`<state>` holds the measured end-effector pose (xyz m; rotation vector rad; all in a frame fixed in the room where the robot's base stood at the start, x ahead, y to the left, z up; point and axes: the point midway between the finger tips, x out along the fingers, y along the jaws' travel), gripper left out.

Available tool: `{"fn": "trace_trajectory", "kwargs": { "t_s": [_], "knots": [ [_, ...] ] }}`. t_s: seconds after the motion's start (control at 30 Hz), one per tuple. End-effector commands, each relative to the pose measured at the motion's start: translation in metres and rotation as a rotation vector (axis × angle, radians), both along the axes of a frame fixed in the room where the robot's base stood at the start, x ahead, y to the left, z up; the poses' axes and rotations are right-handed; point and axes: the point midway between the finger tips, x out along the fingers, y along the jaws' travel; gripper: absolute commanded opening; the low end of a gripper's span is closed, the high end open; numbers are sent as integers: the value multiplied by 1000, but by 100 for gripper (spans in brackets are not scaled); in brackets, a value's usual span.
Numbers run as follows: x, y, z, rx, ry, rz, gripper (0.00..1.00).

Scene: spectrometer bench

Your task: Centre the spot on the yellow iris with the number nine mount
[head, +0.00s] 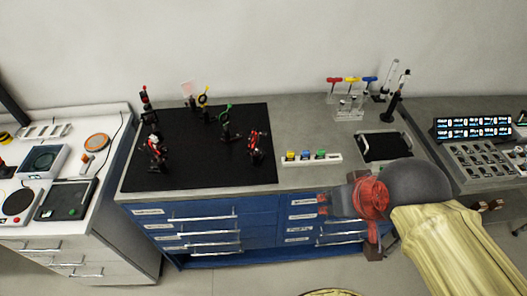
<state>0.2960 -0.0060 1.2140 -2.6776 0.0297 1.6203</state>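The yellow iris (203,98) is a small yellow ring on a post near the back of the black breadboard (195,175). Mounts with red parts stand around it: one at the front left (157,152), one behind it (149,117) and one at the right (256,147). No number is legible on any mount, so I cannot tell which is number nine. I cannot make out a light spot on the iris. My gripper (323,204) is over the blue drawer fronts, in front of the bench and well away from the mounts. Its fingers are too small to read.
A green iris (225,114) stands close to the yellow one, with a pale card (191,89) behind. The breadboard's front is clear.

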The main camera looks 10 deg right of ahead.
Motion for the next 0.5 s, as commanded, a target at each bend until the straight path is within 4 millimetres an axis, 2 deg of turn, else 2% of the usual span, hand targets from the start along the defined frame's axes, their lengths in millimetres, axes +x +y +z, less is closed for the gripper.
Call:
{"fn": "trace_trajectory", "kwargs": {
  "t_s": [0.23,0.37,0.5],
  "knots": [
    [11,-27,-60,53,267,-129,31],
    [16,-23,-96,180,432,-235,31],
    [22,-7,-131,369,613,-384,31]
  ]
}}
